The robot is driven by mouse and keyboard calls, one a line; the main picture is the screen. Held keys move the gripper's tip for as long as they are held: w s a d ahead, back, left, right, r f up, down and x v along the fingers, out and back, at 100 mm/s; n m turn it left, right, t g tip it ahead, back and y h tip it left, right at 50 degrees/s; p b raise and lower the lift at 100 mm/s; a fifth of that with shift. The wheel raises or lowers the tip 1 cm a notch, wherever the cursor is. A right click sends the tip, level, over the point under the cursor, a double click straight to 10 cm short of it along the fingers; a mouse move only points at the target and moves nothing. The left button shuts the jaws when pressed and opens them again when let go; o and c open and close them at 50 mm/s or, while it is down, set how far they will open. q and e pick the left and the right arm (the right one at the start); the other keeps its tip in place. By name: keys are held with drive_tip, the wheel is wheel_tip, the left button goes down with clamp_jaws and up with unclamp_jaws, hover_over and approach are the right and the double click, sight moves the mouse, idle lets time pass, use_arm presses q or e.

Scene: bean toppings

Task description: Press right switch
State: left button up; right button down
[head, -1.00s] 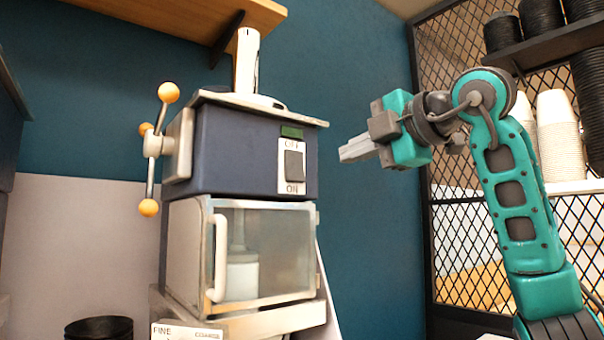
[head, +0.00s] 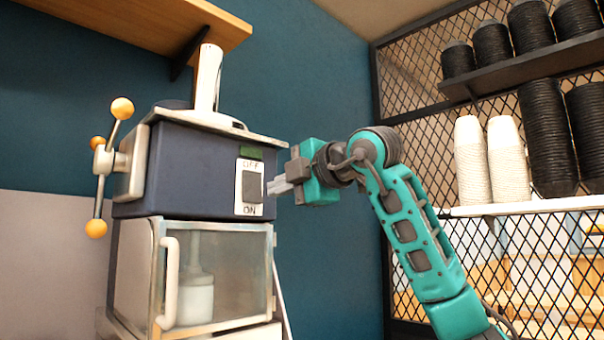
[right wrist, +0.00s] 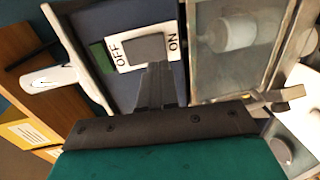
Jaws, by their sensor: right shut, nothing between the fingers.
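The dark switch (head: 252,188) sits on a white OFF/ON plate on the front of the blue machine (head: 190,172). OFF is at the top and ON at the bottom in the head view. My right gripper (head: 270,187) is shut and empty, its fingertips at the right edge of the switch plate. In the right wrist view the switch (right wrist: 145,48) lies just beyond the shut fingertips (right wrist: 157,68), which overlap its edge. I cannot tell whether they touch it. My left gripper is not in view.
A glass-doored chamber (head: 220,282) with a pale handle is below the switch. A lever with orange knobs (head: 122,108) is on the machine's left side. A rack of white cups (head: 470,165) and black cups (head: 548,140) stands at the right behind my arm.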

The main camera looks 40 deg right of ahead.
sight(255, 198)
drive_tip(key=w, duration=0.3)
drive_tip(key=w+p, duration=0.1)
drive_tip(key=w, duration=0.1)
drive_tip(key=shift+a+f, duration=0.2)
drive_tip(key=shift+f, duration=0.15)
drive_tip(key=shift+w+f+t+b, duration=0.25)
drive_tip(key=shift+f+t+b, duration=0.2)
drive_tip(key=shift+b, duration=0.55)
drive_tip(key=shift+r+p, duration=0.3)
drive_tip(key=shift+p, duration=0.05)
drive_tip(key=shift+s+d, duration=0.1)
